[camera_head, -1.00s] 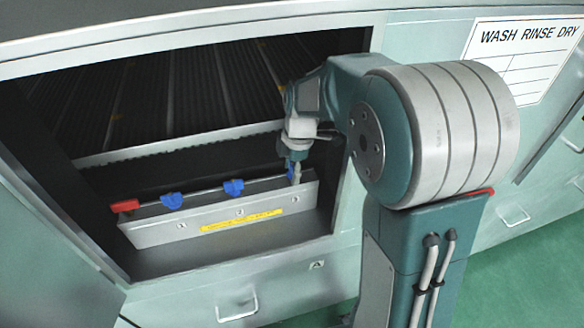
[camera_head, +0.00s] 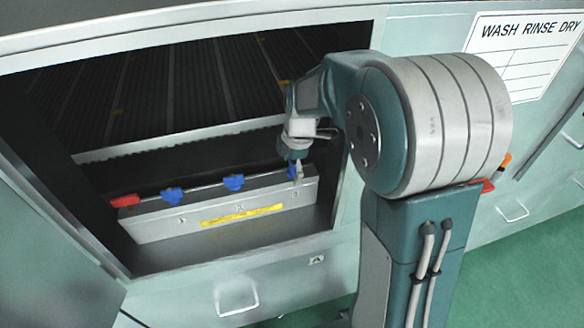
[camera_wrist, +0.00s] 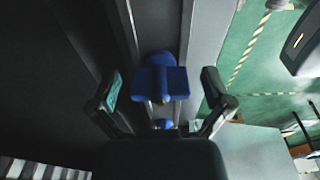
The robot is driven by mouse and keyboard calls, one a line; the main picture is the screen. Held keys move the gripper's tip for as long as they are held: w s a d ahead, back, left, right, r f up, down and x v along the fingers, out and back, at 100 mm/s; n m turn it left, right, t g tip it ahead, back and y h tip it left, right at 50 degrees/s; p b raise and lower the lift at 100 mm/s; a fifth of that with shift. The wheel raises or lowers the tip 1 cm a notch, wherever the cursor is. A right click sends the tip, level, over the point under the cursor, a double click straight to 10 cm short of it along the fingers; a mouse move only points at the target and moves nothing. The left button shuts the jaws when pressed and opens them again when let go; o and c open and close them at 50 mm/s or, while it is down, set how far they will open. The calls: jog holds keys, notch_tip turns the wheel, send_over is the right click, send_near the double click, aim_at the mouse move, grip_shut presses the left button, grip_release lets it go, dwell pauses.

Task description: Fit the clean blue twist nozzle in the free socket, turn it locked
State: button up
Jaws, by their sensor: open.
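A grey bar (camera_head: 150,226) with numbered positions and a yellow label lies inside the open cabinet. Two blue nozzles, one at the left (camera_head: 172,195) and one in the middle (camera_head: 234,182), sit along its top edge. My gripper (camera_head: 297,170) is at the bar's right end, by the third position, with a bit of blue beside it. In the wrist view my gripper (camera_wrist: 162,84) is open, its fingers on either side of a blue nozzle (camera_wrist: 160,80) with visible gaps. The nozzle appears to be at the bar; whether it is fully seated or locked cannot be told.
A red part (camera_head: 125,200) is at the bar's left end. The cabinet frame (camera_head: 350,205) stands close to the right of my gripper. Ribbed dark panels (camera_head: 150,95) rise behind. A wash sign (camera_head: 525,50) is on the wall at right.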

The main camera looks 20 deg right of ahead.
aim_at(292, 164)
jog(key=shift+r, duration=0.15)
notch_tip(292, 164, up, 10)
jog(key=shift+f, duration=0.2)
